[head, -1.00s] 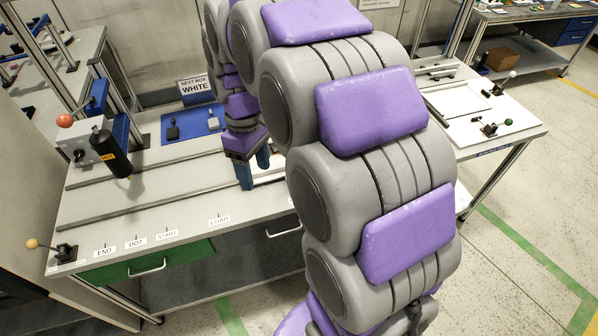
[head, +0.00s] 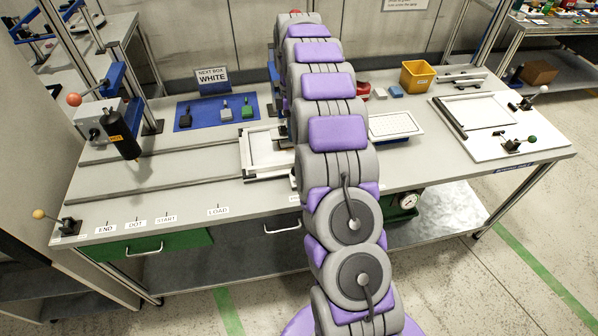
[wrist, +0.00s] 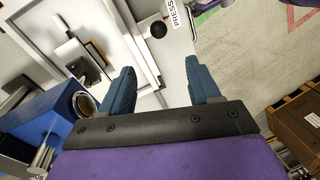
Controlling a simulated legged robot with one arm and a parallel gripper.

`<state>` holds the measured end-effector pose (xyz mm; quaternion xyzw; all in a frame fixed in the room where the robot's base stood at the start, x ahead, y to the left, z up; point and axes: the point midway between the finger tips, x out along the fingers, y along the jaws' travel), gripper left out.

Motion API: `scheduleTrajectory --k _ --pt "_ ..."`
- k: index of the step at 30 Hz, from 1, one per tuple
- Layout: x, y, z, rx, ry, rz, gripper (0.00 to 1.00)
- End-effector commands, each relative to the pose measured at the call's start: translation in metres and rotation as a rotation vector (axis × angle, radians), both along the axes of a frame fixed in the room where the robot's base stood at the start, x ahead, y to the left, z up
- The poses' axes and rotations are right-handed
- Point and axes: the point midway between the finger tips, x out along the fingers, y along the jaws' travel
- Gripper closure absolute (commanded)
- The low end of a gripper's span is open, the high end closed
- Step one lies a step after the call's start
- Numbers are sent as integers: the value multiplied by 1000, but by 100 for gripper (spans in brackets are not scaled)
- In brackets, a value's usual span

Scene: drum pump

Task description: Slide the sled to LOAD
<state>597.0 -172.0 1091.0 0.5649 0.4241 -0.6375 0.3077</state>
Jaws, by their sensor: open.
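The sled appears as a white framed tray (head: 246,158) at the right part of the bench rails, partly hidden by my arm in the head view. The LOAD label (head: 218,210) is on the bench's front edge, a little left of the tray's visible part. In the wrist view my gripper (wrist: 160,68) is open, with two blue fingers apart and nothing seen between them. Beyond the fingertips are a black ball knob (wrist: 158,29) and a white frame; I cannot tell whether the knob belongs to the sled. My gripper is hidden in the head view.
START (head: 166,219), DOT (head: 135,224) and END (head: 105,230) labels run leftward. A black dispenser (head: 121,136) hangs over the left rails. A blue mat (head: 205,113) with small blocks lies behind. A yellow bin (head: 417,75) and white board (head: 487,125) stand right.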

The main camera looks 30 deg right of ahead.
Motion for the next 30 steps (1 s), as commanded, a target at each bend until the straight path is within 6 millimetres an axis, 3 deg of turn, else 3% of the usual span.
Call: scheduleTrajectory --k 8,24,30 --pt "-4 -4 -30 6 1 2 38" --pt "-23 7 -135 5 4 2 38" --pt "-28 9 -161 5 3 0 38"
